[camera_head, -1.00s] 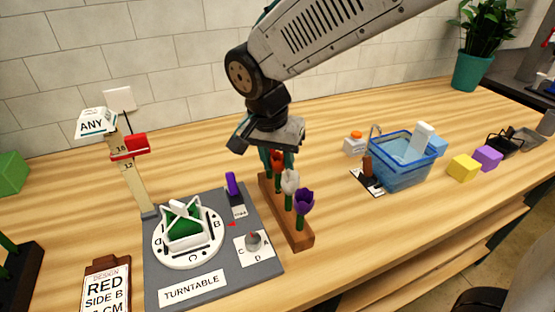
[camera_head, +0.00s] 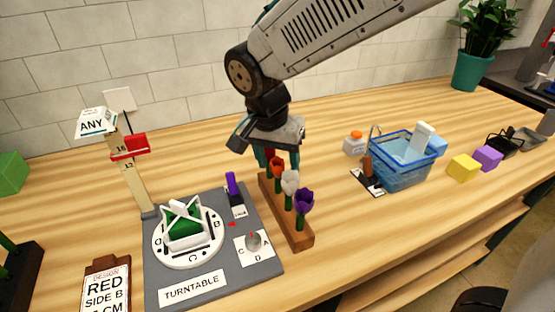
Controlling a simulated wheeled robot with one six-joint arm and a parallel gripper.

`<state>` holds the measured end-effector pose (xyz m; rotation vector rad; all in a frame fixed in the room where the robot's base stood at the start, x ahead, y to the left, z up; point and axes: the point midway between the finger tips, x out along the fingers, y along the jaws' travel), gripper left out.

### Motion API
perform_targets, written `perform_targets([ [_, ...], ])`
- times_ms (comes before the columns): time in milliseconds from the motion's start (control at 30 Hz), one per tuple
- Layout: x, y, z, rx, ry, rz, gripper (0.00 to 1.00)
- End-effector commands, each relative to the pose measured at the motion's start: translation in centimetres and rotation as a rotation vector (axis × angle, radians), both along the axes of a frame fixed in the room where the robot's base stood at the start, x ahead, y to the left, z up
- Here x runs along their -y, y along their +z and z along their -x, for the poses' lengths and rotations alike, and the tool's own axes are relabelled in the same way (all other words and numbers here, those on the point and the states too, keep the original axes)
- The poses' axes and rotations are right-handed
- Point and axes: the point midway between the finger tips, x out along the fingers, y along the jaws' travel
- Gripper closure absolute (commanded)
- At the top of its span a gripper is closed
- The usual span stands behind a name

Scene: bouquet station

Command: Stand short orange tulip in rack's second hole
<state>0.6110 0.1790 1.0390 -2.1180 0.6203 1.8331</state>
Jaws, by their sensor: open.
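The brown wooden rack (camera_head: 304,242) stands on the table right of the turntable board. In it stand a purple tulip (camera_head: 304,201) at the near end, a white tulip (camera_head: 290,182) behind it, and an orange tulip (camera_head: 277,168) behind the white one. A bit of red (camera_head: 269,153), perhaps another bloom, shows behind the orange one. My gripper (camera_head: 277,160) points down over the rack's far part. Its teal fingers are apart, on either side of the orange bloom. The rack holes and the lower orange stem are mostly hidden.
The grey turntable board (camera_head: 165,270) lies to the left, with a height post (camera_head: 137,180) at its back corner. A blue basket (camera_head: 402,170), a small white bottle (camera_head: 355,145) and yellow (camera_head: 463,168) and purple (camera_head: 488,157) blocks stand to the right.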

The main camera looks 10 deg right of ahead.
Motion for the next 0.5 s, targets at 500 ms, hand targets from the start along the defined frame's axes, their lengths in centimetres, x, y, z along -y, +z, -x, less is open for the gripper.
perform_targets([
  [500, -0.3, 2.1, 0.2, 0.000, 0.000, -0.001, 0.44],
])
